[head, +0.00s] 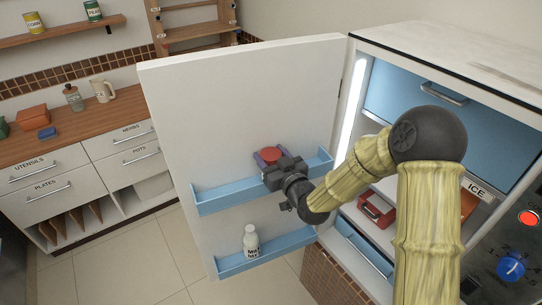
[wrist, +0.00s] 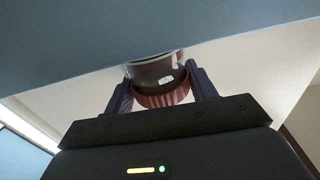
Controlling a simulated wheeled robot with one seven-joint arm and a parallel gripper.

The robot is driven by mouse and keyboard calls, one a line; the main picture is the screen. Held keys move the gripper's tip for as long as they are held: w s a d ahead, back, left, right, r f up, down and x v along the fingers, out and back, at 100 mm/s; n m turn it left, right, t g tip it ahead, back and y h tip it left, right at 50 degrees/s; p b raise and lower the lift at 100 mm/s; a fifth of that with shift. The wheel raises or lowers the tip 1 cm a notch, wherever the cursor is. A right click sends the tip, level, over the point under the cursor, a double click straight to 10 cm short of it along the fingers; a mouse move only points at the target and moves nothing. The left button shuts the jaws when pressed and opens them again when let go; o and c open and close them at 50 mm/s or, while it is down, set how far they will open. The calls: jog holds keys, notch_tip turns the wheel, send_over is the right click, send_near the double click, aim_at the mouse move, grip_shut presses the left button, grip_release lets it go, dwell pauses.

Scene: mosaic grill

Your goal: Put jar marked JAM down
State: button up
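A jar with a red lid (head: 270,154) is at the upper blue door shelf (head: 215,199) of the open fridge. In the wrist view the jar's ribbed lid (wrist: 163,97) and dark glass body show between two purple fingers. My gripper (head: 269,158) reaches over the shelf and appears shut on the jar; it also shows in the wrist view (wrist: 160,84). The jar looks upright. Its label cannot be read, and its lower part is hidden by the blue shelf front, so I cannot tell whether its base touches the shelf.
A white bottle (head: 250,242) stands on the lower blue door shelf (head: 275,254). The white fridge door (head: 235,105) is swung open. Inside the fridge are a red box (head: 376,210) and a blue drawer (head: 362,246). The upper shelf's left part looks clear.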

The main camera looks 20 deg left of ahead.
jog(key=o, duration=0.3)
jog(key=shift+o, duration=0.3)
jog(key=shift+r, duration=0.1)
jog(key=shift+r, duration=0.15)
jog(key=b+v, duration=0.3)
jog(key=v, duration=0.9)
jog(key=shift+b, duration=0.3)
